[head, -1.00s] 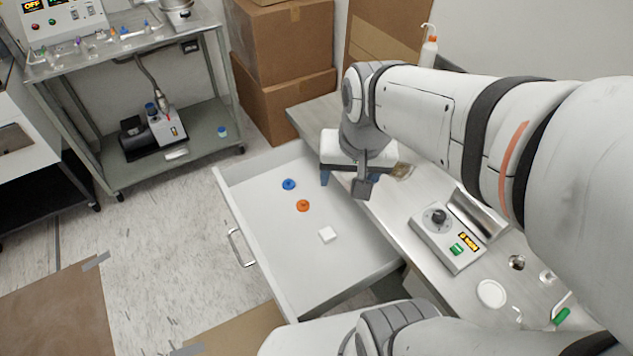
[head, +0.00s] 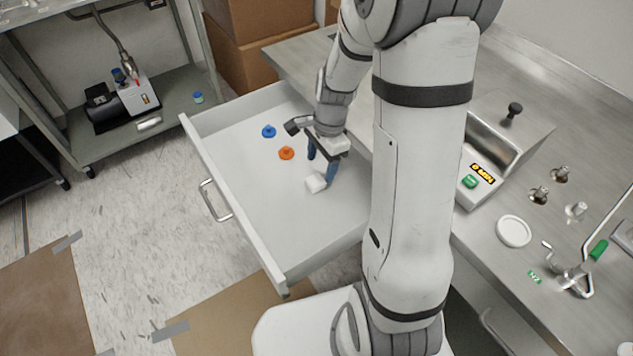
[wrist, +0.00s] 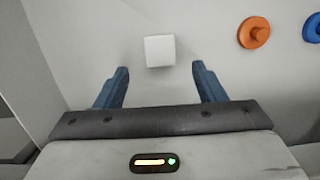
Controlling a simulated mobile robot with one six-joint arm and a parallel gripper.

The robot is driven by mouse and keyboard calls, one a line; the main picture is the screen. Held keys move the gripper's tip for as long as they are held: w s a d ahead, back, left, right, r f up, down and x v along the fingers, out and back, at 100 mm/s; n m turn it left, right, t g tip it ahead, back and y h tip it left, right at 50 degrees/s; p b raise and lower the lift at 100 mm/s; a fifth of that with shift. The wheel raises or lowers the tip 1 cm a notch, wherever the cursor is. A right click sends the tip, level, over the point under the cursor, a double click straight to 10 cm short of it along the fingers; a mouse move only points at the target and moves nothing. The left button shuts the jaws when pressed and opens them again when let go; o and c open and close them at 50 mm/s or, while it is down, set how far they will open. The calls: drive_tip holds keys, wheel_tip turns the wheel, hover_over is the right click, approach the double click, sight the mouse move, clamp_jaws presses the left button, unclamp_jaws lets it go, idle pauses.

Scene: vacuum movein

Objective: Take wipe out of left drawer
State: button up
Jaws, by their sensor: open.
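The open drawer (head: 246,217) is pulled out from under the steel counter. The wipe, a small white block (head: 316,183), lies on the drawer floor toward its near right part. In the wrist view the white wipe (wrist: 160,50) sits just beyond the fingertips, centred between them. My gripper (head: 321,168) points down over the drawer, with its blue fingers close to the wipe. In the wrist view my gripper (wrist: 160,72) has its two fingers spread wide with nothing between them. I cannot tell whether a fingertip touches the wipe.
An orange knobbed piece (head: 286,153) and a blue one (head: 269,131) lie in the drawer, left of my gripper. The drawer walls surround the gripper. The counter (head: 490,245) at right carries a device with a green button (head: 469,181) and a white round lid (head: 514,231).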

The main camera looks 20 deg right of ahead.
sight(316, 180)
drive_tip(key=f, duration=0.2)
drive_tip(key=a+f, duration=0.1)
drive_tip(key=f, duration=0.2)
drive_tip(key=shift+s+b, duration=0.1)
drive_tip(key=shift+b, duration=0.25)
drive_tip(key=shift+c, duration=0.3)
drive_tip(key=c, duration=1)
